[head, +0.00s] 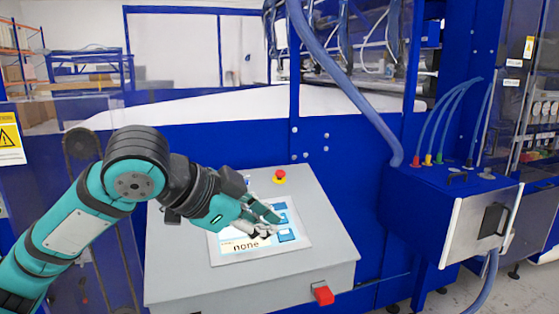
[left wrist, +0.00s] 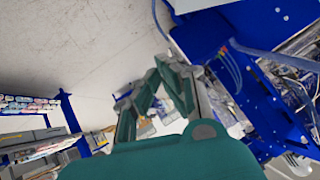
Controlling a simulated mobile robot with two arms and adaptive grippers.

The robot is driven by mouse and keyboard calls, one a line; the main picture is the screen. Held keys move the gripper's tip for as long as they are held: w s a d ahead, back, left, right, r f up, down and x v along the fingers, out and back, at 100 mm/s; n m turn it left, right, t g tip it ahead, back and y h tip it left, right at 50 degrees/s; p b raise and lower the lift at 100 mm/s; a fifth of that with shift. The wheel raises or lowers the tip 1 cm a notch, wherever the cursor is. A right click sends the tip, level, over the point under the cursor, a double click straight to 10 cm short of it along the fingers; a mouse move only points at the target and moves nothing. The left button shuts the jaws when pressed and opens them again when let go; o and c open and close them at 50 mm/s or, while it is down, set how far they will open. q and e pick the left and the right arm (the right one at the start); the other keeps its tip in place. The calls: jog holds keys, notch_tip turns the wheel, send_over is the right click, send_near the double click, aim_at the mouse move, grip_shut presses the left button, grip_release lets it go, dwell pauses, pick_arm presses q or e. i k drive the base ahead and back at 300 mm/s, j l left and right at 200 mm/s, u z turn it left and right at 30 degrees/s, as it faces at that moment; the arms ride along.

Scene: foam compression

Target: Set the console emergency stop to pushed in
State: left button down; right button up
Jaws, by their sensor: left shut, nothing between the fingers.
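The console emergency stop (head: 279,176) is a red mushroom button on a yellow base, at the top back of the grey sloped console (head: 180,282). I cannot tell from this view whether it is pushed in or out. My left gripper (head: 274,222) is shut and empty, in front of the console's screen (head: 232,256). In the picture it is just below the emergency stop and apart from it. The gripper's linkage also shows in the left wrist view (left wrist: 157,92), where I cannot make out the button. My right gripper is not in view.
A blue box (head: 430,200) with coloured hose fittings stands to the right. A thick blue hose (head: 340,75) hangs behind. The console's right side is clear of my arm.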

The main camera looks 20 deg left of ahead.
aim_at(280, 174)
jog(key=i+j, duration=0.2)
jog(key=i, duration=0.2)
jog(key=i+j, duration=0.2)
jog(key=i, duration=0.2)
jog(key=i+j, duration=0.2)
jog(key=i, duration=0.25)
jog(key=i+j, duration=0.2)
jog(key=i, duration=0.2)
